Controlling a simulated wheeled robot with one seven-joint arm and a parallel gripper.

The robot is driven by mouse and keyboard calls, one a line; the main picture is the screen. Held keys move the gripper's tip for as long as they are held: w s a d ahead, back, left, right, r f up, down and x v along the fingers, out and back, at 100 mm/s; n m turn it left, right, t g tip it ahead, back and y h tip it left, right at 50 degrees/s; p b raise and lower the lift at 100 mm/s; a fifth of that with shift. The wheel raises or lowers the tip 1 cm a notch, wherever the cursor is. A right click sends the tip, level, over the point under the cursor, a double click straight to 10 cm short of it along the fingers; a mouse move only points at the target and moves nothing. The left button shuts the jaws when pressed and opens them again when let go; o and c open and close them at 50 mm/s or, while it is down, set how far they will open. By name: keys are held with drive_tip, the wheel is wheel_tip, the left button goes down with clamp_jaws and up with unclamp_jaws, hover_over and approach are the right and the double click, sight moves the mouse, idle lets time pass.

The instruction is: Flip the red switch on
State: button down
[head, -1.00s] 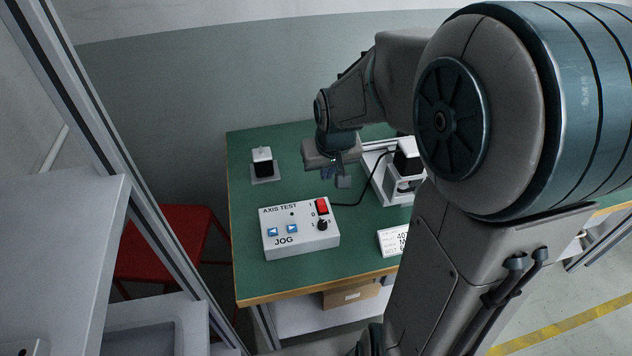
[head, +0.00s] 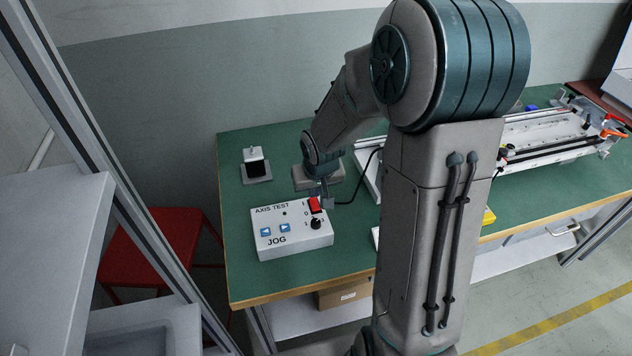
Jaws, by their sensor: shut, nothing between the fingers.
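The red switch (head: 314,205) is a rocker on the upper right of a light grey control box (head: 290,243) marked AXIS TEST and JOG, on the green table. Below the switch is a black knob (head: 316,224), and two blue arrow buttons (head: 274,231) sit to the left. My gripper (head: 322,200) is shut and empty, pointing down at the switch's upper right edge. I cannot tell whether its fingertips touch the switch. The fingers hide part of the switch's right side and the box's top right corner.
A black cable (head: 365,180) runs from behind the box to a white device that my arm mostly hides. A small black-and-white block (head: 256,163) stands at the back left. A long rail assembly (head: 550,135) lies at right. A red stool (head: 160,258) stands left of the green table (head: 300,285).

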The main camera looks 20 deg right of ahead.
sight(313, 200)
drive_tip(key=shift+x, duration=1.5)
drive_tip(key=shift+r, duration=0.1)
drive_tip(key=shift+w, duration=0.15)
drive_tip(key=shift+f+g, duration=0.25)
drive_tip(key=shift+g, duration=0.05)
drive_tip(key=shift+s, duration=0.85)
drive_tip(key=shift+r, duration=0.2)
